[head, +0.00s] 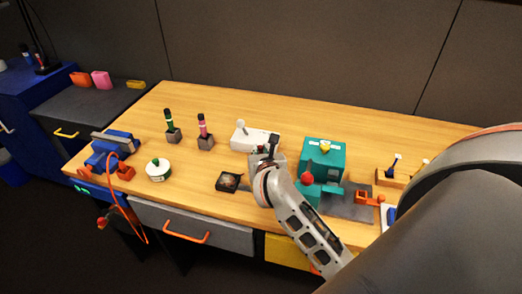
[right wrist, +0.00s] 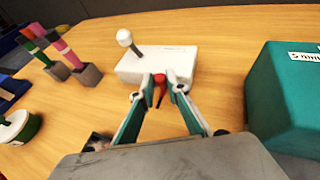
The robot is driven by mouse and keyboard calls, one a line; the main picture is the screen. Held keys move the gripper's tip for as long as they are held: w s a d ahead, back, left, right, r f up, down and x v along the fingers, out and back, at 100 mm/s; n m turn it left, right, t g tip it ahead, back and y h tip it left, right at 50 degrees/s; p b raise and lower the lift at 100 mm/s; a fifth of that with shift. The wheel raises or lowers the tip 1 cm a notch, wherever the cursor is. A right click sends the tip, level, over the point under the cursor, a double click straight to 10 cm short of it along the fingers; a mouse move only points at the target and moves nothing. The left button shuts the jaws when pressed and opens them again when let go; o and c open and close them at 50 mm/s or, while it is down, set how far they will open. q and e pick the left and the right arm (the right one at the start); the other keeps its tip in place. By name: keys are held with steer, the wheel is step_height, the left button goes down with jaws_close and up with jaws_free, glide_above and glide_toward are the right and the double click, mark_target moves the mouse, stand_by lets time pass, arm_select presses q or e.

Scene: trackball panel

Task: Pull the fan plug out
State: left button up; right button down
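My right gripper (head: 266,150) is at the front right edge of a white box (head: 247,138) with a white ball on a stalk. In the right wrist view its two fingertips (right wrist: 160,82) flank a small red piece with a dark stem (right wrist: 159,86) in front of the white box (right wrist: 158,63). The fingers look closed against its sides. This red piece may be the fan plug, but I cannot be sure. In the head view the gripper hides it. I see no clear fan. My left gripper is not in view.
A teal box (head: 324,153) stands close to the right of my gripper. A small dark tray (head: 229,181) lies in front. Two pens in grey holders (head: 205,142), a green-topped white pot (head: 158,171) and a blue device (head: 108,155) with an orange cord stand left.

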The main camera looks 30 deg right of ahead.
steer(key=shift+s+a, duration=1.15)
steer(key=shift+a, duration=0.25)
steer(key=c, duration=2)
jaws_free()
steer(key=v, duration=1.1)
steer(key=shift+s+a+r, duration=0.1)
steer(key=shift+s+a, duration=0.1)
steer(key=shift+s, duration=0.15)
